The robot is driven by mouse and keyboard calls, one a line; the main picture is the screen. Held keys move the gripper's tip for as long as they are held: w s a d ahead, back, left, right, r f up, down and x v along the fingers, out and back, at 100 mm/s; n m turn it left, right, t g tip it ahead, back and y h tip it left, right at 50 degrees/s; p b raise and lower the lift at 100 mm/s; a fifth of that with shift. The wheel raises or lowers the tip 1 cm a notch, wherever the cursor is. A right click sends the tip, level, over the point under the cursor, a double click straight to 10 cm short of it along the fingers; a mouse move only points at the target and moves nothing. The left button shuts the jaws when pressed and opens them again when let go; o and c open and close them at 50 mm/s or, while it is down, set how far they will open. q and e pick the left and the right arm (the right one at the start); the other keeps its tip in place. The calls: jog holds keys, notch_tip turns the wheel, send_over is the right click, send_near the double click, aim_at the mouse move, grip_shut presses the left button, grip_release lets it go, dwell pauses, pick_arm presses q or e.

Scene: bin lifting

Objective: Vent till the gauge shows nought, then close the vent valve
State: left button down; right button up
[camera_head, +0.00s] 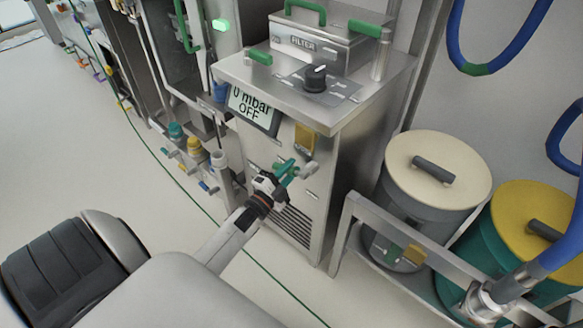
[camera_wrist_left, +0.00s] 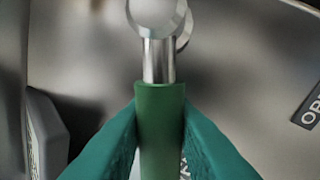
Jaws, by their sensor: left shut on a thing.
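The gauge display (camera_head: 252,106) on the steel cabinet's front reads "0 mbar" and "OFF". Below it, a valve with a green lever handle (camera_head: 283,168) sticks out of the cabinet front. My left gripper (camera_head: 279,175) is at this handle, its fingers closed around it. In the left wrist view, the two teal fingers (camera_wrist_left: 158,150) press on both sides of the green handle sleeve (camera_wrist_left: 159,110), with a metal stem and round knob (camera_wrist_left: 158,15) beyond. A label starting "OP" (camera_wrist_left: 310,105) is cut off at the right edge. My right gripper does not show.
A black dial (camera_head: 315,78) and a box marked "FILTER" (camera_head: 318,40) are on top of the cabinet. A yellow tag (camera_head: 305,138) hangs on its front. Lidded drums, one cream (camera_head: 455,160) and one yellow (camera_head: 518,205), stand at right behind a metal rail (camera_head: 395,250).

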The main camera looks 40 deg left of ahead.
pick_arm(q)
jog(key=m, duration=0.1)
jog(key=r+m+h, duration=0.1)
jog(key=m, duration=0.1)
jog(key=shift+a, duration=0.2)
jog(key=shift+r+m, duration=0.55)
jog(key=shift+m, duration=0.65)
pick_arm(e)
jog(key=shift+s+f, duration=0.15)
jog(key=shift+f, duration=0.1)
pick_arm(q)
jog(key=shift+h, duration=0.4)
jog(key=c, duration=1.3)
grip_release()
jog(key=shift+o, duration=0.2)
jog(key=v, duration=1.2)
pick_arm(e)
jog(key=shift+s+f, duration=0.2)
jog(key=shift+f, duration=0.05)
